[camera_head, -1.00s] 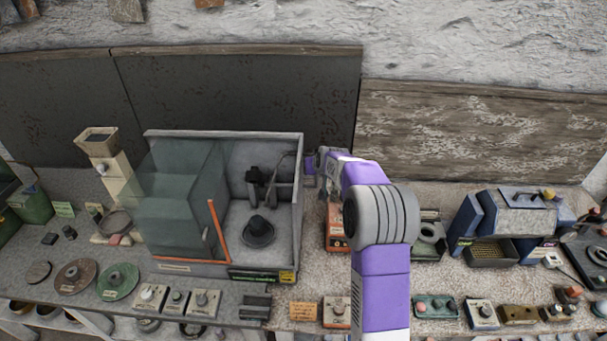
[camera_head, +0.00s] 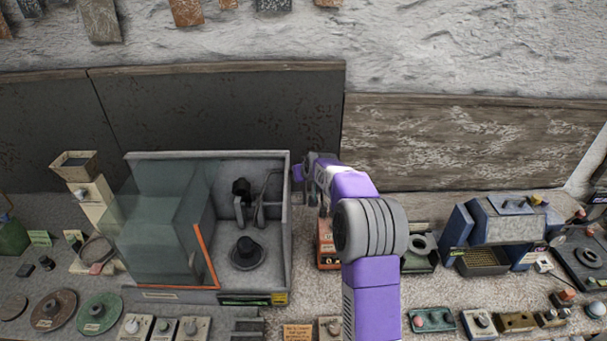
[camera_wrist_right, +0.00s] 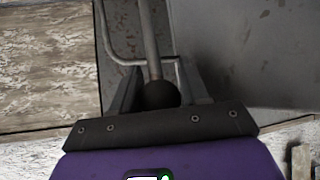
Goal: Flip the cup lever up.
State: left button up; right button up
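A metal rod lever (camera_wrist_right: 149,40) with a dark round knob (camera_wrist_right: 161,95) shows in the right wrist view. My right gripper (camera_wrist_right: 159,70) has a finger on each side of the rod, with the knob between them near the palm. Whether the fingers press on the knob is unclear. In the head view my right gripper (camera_head: 299,172) is beside the upper right wall of a grey open-fronted cabinet (camera_head: 287,215), partly hidden by my arm. I cannot make out the lever there. My left gripper is not in view.
The cabinet's glass cover (camera_head: 160,225) has an orange edge. An orange device (camera_head: 327,250) is behind my right forearm, and a blue machine (camera_head: 510,230) stands to the right. Several small switch boxes line the bench front.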

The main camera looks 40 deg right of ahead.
jog(key=shift+w+f, duration=0.1)
jog(key=shift+f, duration=0.1)
jog(key=shift+s+a+r, duration=0.1)
jog(key=shift+s+r, duration=0.2)
jog(key=shift+r, duration=0.1)
jog(key=v, duration=0.6)
jog(key=shift+s+r+b, duration=0.15)
jog(key=shift+s+b, duration=0.1)
jog(key=shift+b, duration=0.1)
